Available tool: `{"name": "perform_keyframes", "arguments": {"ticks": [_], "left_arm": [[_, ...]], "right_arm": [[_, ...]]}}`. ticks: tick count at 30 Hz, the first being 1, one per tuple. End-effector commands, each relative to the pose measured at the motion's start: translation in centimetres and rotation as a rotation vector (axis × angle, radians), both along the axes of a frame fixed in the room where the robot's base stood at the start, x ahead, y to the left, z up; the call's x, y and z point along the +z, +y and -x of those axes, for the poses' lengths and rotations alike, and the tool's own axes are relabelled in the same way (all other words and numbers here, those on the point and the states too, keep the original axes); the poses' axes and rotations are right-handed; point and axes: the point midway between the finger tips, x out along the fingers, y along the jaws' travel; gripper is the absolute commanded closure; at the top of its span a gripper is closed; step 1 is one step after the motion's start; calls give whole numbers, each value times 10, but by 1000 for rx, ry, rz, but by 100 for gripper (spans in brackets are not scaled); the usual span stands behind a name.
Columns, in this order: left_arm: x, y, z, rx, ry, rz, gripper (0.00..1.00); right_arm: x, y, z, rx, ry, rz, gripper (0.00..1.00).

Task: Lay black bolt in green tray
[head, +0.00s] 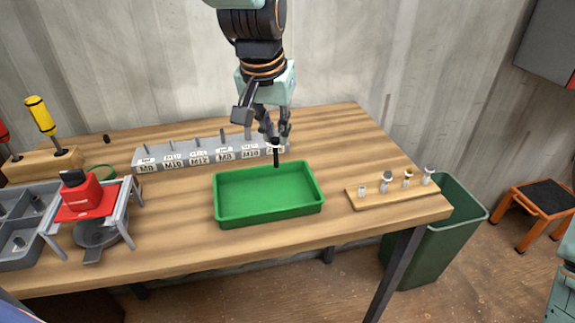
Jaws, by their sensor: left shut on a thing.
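The green tray (268,217) is a shallow rectangular tray on the wooden workbench, and its inside looks empty. My left gripper (276,140) comes down from the top of the head view and is shut on the black bolt (276,157). The bolt hangs upright below the fingers, in front of the right end of the labelled grey rack. In the picture its lower end is at the far rim of the tray. I cannot tell how high it is above the tray. My right gripper is not in view.
A grey rack (190,157) with size labels stands behind the tray. A wooden strip (395,190) with several small fittings lies to the right. A red device on a stand (80,200) and a grey compartment bin (20,235) are at left. A green waste bin (445,235) stands beside the bench.

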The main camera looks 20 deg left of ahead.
Motion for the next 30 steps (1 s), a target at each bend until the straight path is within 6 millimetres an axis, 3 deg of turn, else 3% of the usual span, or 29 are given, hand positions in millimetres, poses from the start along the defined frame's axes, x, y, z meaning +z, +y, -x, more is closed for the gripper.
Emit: {"name": "perform_keyframes", "arguments": {"ticks": [1, 3, 7, 10, 15, 22, 30], "left_arm": [[16, 2, 2, 0, 0, 2, 100], [26, 6, 7, -27, 1, 3, 100], [42, 11, 15, -165, -1, 5, 100], [44, 13, 20, -289, 0, 3, 100], [38, 14, 24, -457, -2, 0, 100], [32, 13, 24, -561, -1, -3, 100], [-15, 13, 25, -565, 1, -3, 100]], "right_arm": [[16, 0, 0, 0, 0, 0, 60], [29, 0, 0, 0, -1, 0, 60], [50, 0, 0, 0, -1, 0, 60], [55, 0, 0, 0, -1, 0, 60], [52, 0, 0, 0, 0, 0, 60], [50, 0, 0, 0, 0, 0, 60], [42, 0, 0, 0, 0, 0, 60]]}}
